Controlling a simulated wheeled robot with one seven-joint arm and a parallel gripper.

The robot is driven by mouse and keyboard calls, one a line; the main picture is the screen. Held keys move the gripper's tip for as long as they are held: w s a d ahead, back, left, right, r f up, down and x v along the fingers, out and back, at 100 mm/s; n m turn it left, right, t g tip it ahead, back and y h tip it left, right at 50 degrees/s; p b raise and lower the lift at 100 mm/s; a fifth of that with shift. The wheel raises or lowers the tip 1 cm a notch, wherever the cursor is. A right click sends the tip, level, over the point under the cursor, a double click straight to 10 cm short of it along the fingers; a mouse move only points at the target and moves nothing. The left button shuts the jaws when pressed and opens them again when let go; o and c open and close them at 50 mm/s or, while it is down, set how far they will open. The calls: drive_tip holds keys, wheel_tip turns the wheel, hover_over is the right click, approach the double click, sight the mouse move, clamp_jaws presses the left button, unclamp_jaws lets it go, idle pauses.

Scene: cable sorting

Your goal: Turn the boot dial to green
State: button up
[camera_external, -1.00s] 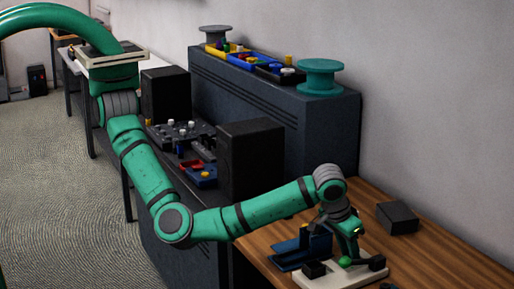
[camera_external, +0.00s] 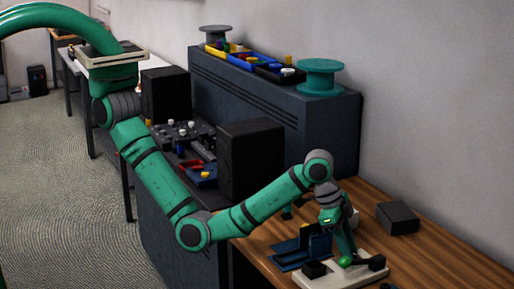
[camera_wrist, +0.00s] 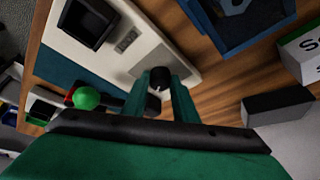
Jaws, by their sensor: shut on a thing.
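A small black dial knob (camera_wrist: 159,76) with a pale mark sits at the edge of a white panel (camera_wrist: 121,60) in the wrist view. My gripper (camera_wrist: 161,88) is shut on this knob, its two green fingers on either side, hiding part of it. The same white panel (camera_external: 337,279) lies on the wooden bench in the external view, with my gripper (camera_external: 345,256) over its far side. A green ball (camera_wrist: 86,97) shows left of the fingers in the wrist view. I cannot make out the dial's colour markings.
The panel also carries a black box (camera_wrist: 86,23) and a small grey label (camera_wrist: 127,40). A blue holder (camera_external: 287,262) stands close behind the panel. A dark box (camera_external: 397,217) lies near the wall. Bare bench (camera_external: 440,258) shows on the right.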

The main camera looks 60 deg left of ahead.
drive_tip(key=m, duration=0.2)
drive_tip(key=m+g, duration=0.1)
drive_tip(key=m+g+h, duration=0.1)
drive_tip(key=m, duration=0.1)
drive_tip(key=shift+w+a+m, duration=0.2)
drive_tip(key=shift+w+m, duration=0.1)
drive_tip(key=shift+w, duration=0.05)
drive_tip(key=shift+w+d+r+m+g, duration=0.1)
drive_tip(key=shift+m+g, duration=0.7)
drive_tip(key=shift+m, duration=1.3)
drive_tip(key=o, duration=1)
drive_tip(key=shift+o, duration=0.2)
drive_tip(key=v, duration=0.4)
drive_tip(key=shift+w+r, duration=0.1)
drive_tip(key=shift+w, duration=0.1)
drive_tip(key=v, duration=0.6)
drive_tip(key=shift+s+a+r, duration=0.15)
drive_tip(key=shift+a+r, duration=0.05)
drive_tip(key=shift+a, duration=0.05)
drive_tip(key=shift+d, duration=0.1)
